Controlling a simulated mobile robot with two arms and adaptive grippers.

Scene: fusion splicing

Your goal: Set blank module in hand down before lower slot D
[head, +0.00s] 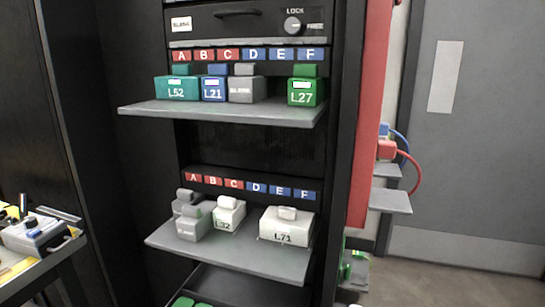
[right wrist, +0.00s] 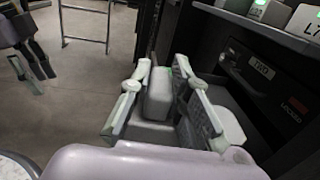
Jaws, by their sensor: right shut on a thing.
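My right gripper (right wrist: 165,95) is shut on a plain grey block, the blank module (right wrist: 159,94), seen between its two fingers in the right wrist view. No gripper shows in the head view. The lower row has blue D label (head: 256,188) above its shelf (head: 222,260). On that shelf stand grey modules (head: 193,223) at the left, white module L32 (head: 229,217) and white module L71 (head: 284,229) at the right. A narrow gap lies between L32 and L71. A dark part with pale finger-like tips (right wrist: 35,65), perhaps my left gripper, shows at the wrist view's left edge.
The upper shelf (head: 225,114) juts out above and holds L52 (head: 177,90), L21 (head: 214,88), a grey blank module (head: 242,90) and green L27 (head: 303,92). The red panel (head: 370,120) stands right of the rack. A side table with a device (head: 35,233) is at lower left.

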